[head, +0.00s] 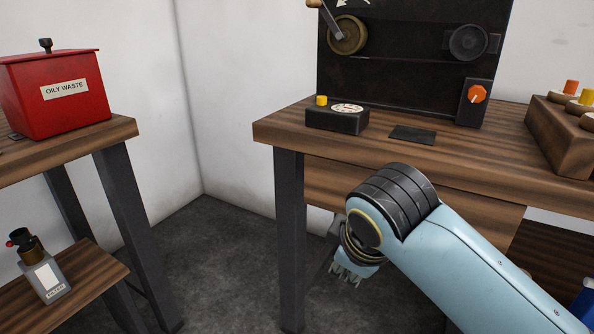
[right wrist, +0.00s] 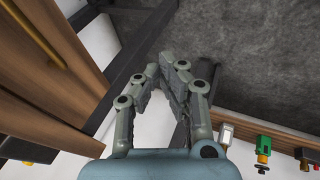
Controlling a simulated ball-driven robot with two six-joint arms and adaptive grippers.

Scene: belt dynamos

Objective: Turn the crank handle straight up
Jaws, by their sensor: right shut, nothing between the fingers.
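The crank (head: 330,20) is a grey arm on a brass-coloured hub (head: 347,36) on a dark upright panel. It slants up and to the left from the hub. My right gripper (head: 347,278) hangs low in front of the bench, well below the crank and partly hidden by my own wrist. In the right wrist view its fingers (right wrist: 167,66) are together with nothing between them. The crank does not show in that view. My left gripper is in neither view.
The wooden bench (head: 280,128) carries a dial box (head: 337,121), a dark plate (head: 413,135), an orange knob (head: 477,94) and a block with coloured pegs (head: 560,133). A red bin (head: 55,112) stands on the left table. Floor between the tables is clear.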

